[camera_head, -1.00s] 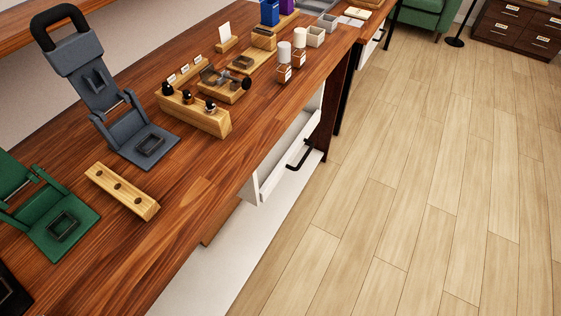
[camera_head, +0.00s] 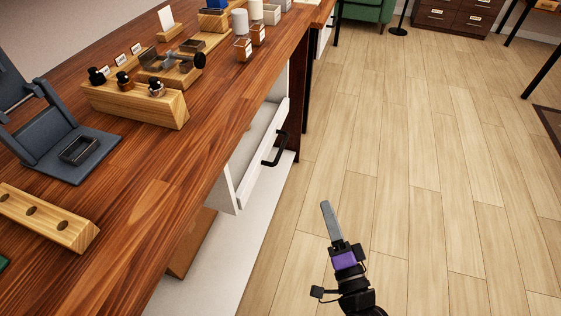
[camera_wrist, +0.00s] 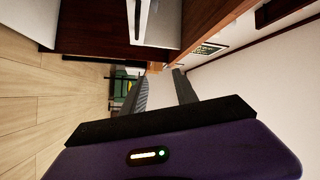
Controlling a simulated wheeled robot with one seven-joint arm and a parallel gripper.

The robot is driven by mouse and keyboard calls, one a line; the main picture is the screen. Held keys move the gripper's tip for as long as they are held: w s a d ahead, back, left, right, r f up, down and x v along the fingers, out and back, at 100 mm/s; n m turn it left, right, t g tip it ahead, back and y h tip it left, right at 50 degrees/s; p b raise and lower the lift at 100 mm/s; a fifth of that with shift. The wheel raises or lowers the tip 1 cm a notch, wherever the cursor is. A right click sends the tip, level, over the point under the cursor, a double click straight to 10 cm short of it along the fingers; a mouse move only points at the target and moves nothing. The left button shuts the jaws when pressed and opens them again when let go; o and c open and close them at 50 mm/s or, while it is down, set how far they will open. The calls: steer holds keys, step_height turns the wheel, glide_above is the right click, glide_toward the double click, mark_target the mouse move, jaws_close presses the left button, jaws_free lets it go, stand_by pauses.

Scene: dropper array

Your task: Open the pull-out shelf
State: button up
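The pull-out shelf is a white drawer-like unit (camera_head: 244,172) under the wooden workbench, right of centre-left in the head view. It juts out a little from below the bench top, and part of its inside shows. A black bar handle (camera_head: 275,150) is on its front. A white panel with a dark bar, seemingly the same unit, shows at the top of the wrist view (camera_wrist: 162,22). My gripper (camera_head: 325,204) is over the floor, right of and nearer than the handle, apart from it. Its two fingers are spread and empty in the wrist view (camera_wrist: 160,74).
The workbench (camera_head: 165,205) carries a wooden block with black-capped droppers (camera_head: 135,103), a grey stand (camera_head: 65,155), a holed wooden block (camera_head: 45,218) and small jars (camera_head: 243,48). A brown panel (camera_head: 190,245) is below the bench. The wooden floor (camera_head: 430,150) on the right is clear.

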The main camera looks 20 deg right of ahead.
steer(key=w+a+f+m+h+b, duration=0.1)
steer(key=w+f+m+b, duration=0.1)
steer(key=w+m+b, duration=0.3)
steer(key=w+a+f+m+h, duration=0.1)
steer(key=w+f+m, duration=0.15)
steer(key=w, duration=0.45)
steer(key=m+h+b, duration=0.2)
steer(key=m+b, duration=0.1)
steer(key=m, duration=0.2)
glide_toward(281, 148)
steer(key=w, duration=0.2)
steer(key=shift+m, duration=0.25)
steer(key=shift+d+b+x, duration=0.15)
steer(key=shift+b+x, duration=0.45)
steer(key=shift+x, duration=1.4)
steer(key=shift+d+b+x, duration=0.1)
steer(key=shift+b+x, duration=0.45)
steer(key=shift+x, duration=1.5)
steer(key=shift+f, duration=0.15)
jaws_close()
